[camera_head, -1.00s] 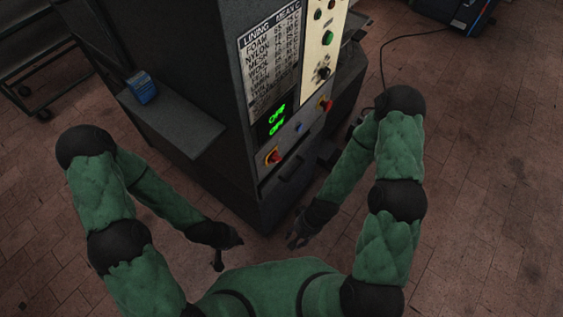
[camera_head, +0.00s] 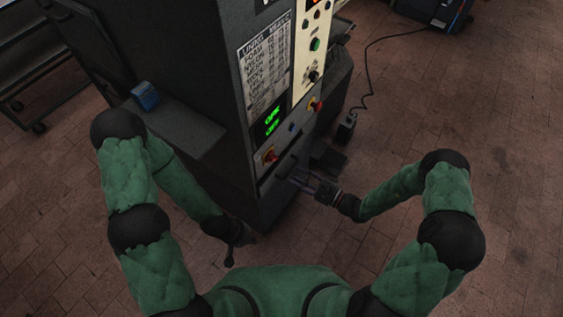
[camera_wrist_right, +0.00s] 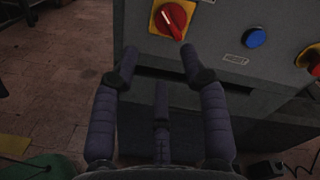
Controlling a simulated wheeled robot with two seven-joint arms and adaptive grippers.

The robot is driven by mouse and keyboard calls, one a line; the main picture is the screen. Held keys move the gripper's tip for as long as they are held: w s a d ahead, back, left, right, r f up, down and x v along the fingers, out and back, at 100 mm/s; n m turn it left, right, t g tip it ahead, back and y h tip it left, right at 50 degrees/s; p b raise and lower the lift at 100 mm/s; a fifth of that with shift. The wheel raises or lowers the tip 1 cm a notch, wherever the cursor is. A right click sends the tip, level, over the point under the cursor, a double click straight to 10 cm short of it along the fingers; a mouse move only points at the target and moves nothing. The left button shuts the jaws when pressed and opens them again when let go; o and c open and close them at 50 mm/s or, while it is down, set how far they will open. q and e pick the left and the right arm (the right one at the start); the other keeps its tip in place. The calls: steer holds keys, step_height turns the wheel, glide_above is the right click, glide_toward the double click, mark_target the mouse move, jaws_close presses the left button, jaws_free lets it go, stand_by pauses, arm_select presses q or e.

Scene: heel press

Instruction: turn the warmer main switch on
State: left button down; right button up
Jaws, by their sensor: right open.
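The machine's front panel carries two red rotary switches on yellow plates. The left red switch (camera_head: 269,155) is low on the panel; it also shows at the top of the right wrist view (camera_wrist_right: 171,18). The right red switch (camera_head: 315,104) is cut by that view's right edge (camera_wrist_right: 312,62). I cannot read which one is labelled for the warmer. A green display (camera_head: 271,122) seems to read OFF on two lines. My right gripper (camera_head: 298,181) is open and empty, just below and in front of the left switch (camera_wrist_right: 157,67). My left gripper (camera_head: 232,252) hangs low, its fingers unclear.
A blue button (camera_head: 292,127) sits between the switches. A green button (camera_head: 315,44) and a black knob (camera_head: 313,76) are on the pale strip above. A blue box (camera_head: 145,96) rests on the machine's side shelf. A black pedal-like box with a cable (camera_head: 347,128) is on the floor.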

mark_target(273, 158)
steer(key=w+b+x, duration=0.1)
steer(key=b+x, duration=0.1)
steer(key=x, duration=0.8)
steer(key=shift+w+r+t, duration=0.15)
steer(key=shift+r+t, duration=0.05)
steer(key=shift+t, duration=0.1)
steer(key=shift+d, duration=0.1)
jaws_close()
